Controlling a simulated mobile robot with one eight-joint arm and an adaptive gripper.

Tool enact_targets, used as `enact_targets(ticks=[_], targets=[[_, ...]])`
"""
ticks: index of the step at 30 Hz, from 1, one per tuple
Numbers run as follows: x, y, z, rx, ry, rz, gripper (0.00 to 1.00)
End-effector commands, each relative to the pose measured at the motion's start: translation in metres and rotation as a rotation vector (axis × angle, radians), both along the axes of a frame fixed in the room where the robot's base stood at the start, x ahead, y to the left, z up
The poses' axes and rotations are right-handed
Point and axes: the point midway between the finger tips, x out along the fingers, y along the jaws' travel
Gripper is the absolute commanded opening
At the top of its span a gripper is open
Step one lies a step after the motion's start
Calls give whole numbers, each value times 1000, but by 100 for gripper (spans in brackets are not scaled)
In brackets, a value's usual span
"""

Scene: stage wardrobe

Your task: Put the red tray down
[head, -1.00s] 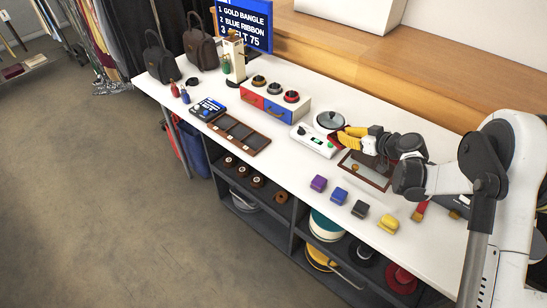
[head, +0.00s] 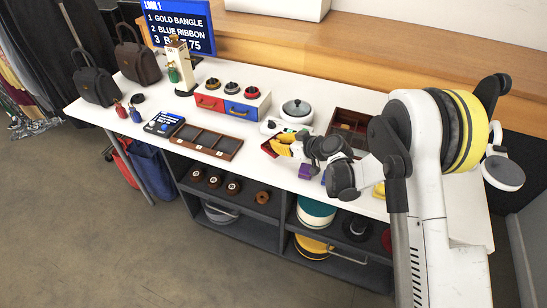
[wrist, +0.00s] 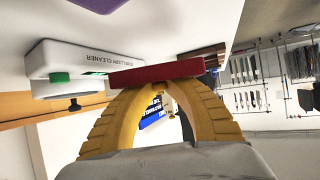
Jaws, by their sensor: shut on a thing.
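The red tray shows as a red slab (wrist: 157,73) across my yellow fingertips in the wrist view. In the head view a little of the red tray (head: 268,148) shows at the left of the fingers. My gripper (head: 279,146) is shut on it, above the white table (head: 296,182) in front of the jewellery cleaner. Whether the tray touches the table I cannot tell. Its far side is hidden in the wrist view.
The white jewellery cleaner (wrist: 70,62) is close beside the tray. A brown compartment tray (head: 206,142) lies to the left and a brown box with compartments (head: 350,128) to the right. Purple block (head: 305,171) is near my wrist. A red-and-blue drawer unit (head: 232,102) stands behind.

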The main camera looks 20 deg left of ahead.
Motion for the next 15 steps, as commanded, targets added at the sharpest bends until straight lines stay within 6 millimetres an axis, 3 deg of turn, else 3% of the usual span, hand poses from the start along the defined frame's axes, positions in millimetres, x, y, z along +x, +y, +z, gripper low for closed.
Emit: enact_targets(ticks=[7, 15], targets=[[-8, 11, -15, 1, -1, -1, 0], [-8, 11, -50, 1, -1, -1, 0]])
